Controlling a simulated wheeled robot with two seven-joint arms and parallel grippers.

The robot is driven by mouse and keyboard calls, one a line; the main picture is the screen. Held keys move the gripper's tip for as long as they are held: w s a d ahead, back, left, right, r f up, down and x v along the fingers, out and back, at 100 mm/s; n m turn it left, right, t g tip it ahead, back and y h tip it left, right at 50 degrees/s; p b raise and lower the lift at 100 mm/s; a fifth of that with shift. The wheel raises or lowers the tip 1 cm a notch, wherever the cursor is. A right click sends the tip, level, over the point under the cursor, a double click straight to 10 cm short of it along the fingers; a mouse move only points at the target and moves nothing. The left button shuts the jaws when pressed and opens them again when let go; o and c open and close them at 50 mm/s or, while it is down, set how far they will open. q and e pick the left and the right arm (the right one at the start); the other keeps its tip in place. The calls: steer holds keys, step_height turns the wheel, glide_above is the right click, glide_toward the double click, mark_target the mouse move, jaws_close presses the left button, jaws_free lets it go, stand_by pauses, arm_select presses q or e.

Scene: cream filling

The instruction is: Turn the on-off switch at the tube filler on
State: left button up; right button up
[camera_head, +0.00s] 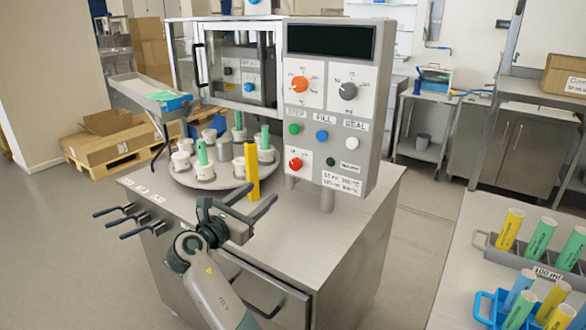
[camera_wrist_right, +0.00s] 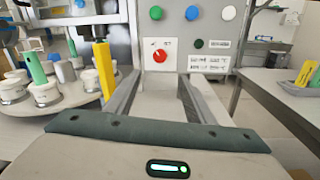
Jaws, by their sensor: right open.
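The tube filler's upright control panel (camera_head: 312,112) stands on a steel cabinet. A small red rotary knob (camera_head: 296,163) sits low on its left, on a white plate whose markings are too small to read. This looks like the on-off switch. In the right wrist view the red knob (camera_wrist_right: 160,57) shows between and beyond my fingertips. My right gripper (camera_head: 256,200) is open and empty, in front of and below the knob, apart from it. It also shows in the right wrist view (camera_wrist_right: 161,80). My left gripper is not in view.
A yellow upright piece (camera_head: 252,171) stands close by the right gripper's left side. A round turntable (camera_head: 213,181) with green tubes in white holders is behind it. Above the knob are green, blue and white buttons (camera_head: 321,135). A table with tube racks (camera_head: 548,271) stands right.

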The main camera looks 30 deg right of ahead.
steer(key=shift+d, duration=0.55)
steer(key=p, duration=0.1)
glide_toward(294, 166)
steer(key=p+x, duration=0.1)
steer(key=x, duration=0.5)
steer(key=shift+w+d+p, duration=0.15)
steer(key=shift+d+p, duration=0.15)
steer(key=shift+p, duration=0.05)
steer(key=shift+x, duration=0.8)
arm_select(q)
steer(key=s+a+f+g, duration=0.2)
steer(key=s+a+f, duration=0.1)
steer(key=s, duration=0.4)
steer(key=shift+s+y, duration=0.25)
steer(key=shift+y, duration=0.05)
arm_select(e)
steer(key=shift+c, duration=0.5)
steer(key=c, duration=1)
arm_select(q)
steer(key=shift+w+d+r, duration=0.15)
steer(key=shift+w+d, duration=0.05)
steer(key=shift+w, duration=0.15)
arm_select(e)
steer(key=shift+o, duration=0.2)
